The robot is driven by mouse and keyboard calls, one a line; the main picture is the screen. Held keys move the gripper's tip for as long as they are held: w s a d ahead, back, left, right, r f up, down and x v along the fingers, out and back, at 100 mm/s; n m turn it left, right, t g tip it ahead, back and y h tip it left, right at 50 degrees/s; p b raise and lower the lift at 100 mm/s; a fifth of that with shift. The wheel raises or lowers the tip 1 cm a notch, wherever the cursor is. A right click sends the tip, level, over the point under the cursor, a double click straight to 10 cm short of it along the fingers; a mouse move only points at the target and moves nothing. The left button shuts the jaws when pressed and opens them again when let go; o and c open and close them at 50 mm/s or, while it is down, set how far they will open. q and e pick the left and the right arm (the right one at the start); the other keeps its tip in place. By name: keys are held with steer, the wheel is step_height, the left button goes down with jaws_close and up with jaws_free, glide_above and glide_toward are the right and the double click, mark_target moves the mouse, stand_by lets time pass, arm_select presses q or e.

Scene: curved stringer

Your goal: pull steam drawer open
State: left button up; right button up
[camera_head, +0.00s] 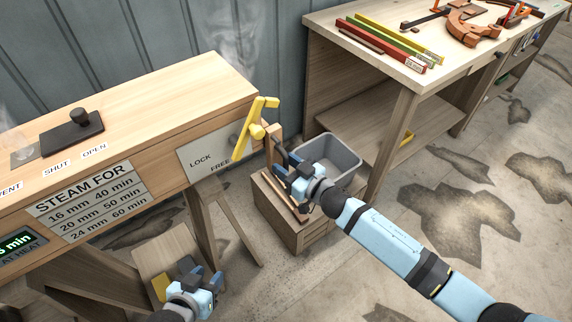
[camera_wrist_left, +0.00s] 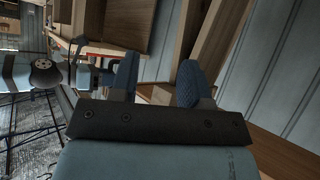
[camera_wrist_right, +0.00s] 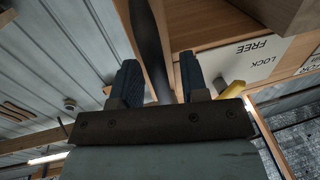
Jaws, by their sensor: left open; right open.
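The steam box (camera_head: 150,125) is a long wooden case at the left. Its right end has a LOCK/FREE plate (camera_head: 205,155) and a yellow lever (camera_head: 246,136), tilted; I cannot tell which mark it is set to. A wooden upright piece (camera_head: 270,146) stands at that end, just right of the lever. My right gripper (camera_head: 284,166) is open beside this piece. In the right wrist view a dark bar (camera_wrist_right: 152,45) shows beyond the open fingers; whether it lies between them is unclear. My left gripper (camera_head: 198,272) is open and empty, low in front of the box.
A grey bin (camera_head: 340,160) stands on a low wooden stand (camera_head: 285,215) behind my right gripper. A workbench (camera_head: 400,60) with coloured bars and clamps is at the back right. A black knob (camera_head: 75,135) sits on the box top. The stained floor at right is clear.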

steer(key=c, duration=0.7)
steer(key=shift+d, duration=0.1)
jaws_close()
arm_select(q)
steer(key=shift+f+b, duration=0.5)
steer(key=shift+b, duration=0.75)
arm_select(e)
steer(key=w+d, duration=0.9)
steer(key=d, duration=0.4)
steer(key=w+d, duration=1)
steer(key=d, duration=0.3)
steer(key=shift+w+d, duration=0.2)
steer(key=shift+d, duration=0.1)
arm_select(q)
steer(key=shift+f, duration=0.1)
arm_select(e)
steer(key=o, duration=0.7)
jaws_free()
